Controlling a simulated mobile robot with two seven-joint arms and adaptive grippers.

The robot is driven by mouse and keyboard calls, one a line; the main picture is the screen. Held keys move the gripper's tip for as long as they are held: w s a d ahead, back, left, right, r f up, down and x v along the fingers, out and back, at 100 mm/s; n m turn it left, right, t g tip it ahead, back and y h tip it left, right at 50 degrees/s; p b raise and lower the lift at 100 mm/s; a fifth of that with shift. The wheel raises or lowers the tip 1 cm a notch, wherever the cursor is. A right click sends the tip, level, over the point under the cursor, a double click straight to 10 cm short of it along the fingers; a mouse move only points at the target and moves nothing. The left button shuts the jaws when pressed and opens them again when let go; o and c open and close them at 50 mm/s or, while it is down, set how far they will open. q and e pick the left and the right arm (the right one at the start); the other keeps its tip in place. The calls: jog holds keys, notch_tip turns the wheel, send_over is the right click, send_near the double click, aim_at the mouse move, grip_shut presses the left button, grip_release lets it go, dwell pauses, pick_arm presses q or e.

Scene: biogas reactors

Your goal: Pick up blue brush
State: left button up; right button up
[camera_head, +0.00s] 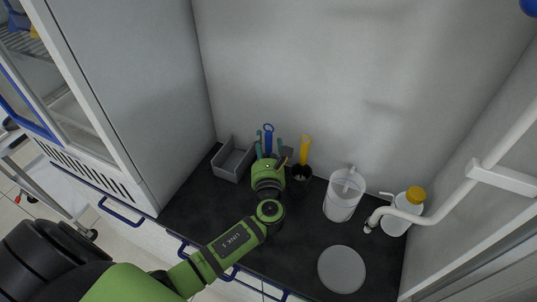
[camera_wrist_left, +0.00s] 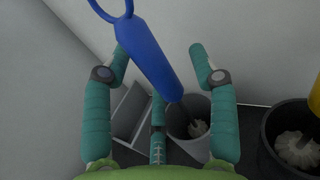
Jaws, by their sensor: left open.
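The blue brush (camera_head: 268,138) stands upright at the back of the dark worktop, its looped handle up. In the left wrist view the blue brush (camera_wrist_left: 150,60) leans across the middle, its white bristle end in a light grey cup (camera_wrist_left: 190,143). My left gripper (camera_head: 270,148) is over the brush. In the left wrist view its teal fingers (camera_wrist_left: 159,50) are spread on either side of the blue handle, with visible gaps. A further finger shows low in the middle. In the head view the gripper hides most of the cup. My right gripper is not in view.
Just right, a yellow-handled brush (camera_head: 305,148) stands in a black cup (camera_head: 300,180). A grey bin (camera_head: 231,163) is on the left. A clear vessel (camera_head: 341,198), a yellow-capped bottle (camera_head: 402,208) and a grey disc (camera_head: 341,269) are to the right. Walls close the back and sides.

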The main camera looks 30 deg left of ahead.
pick_arm(q)
jog(key=shift+s+d, duration=0.1)
jog(key=shift+s, duration=0.05)
jog(key=c, duration=1.1)
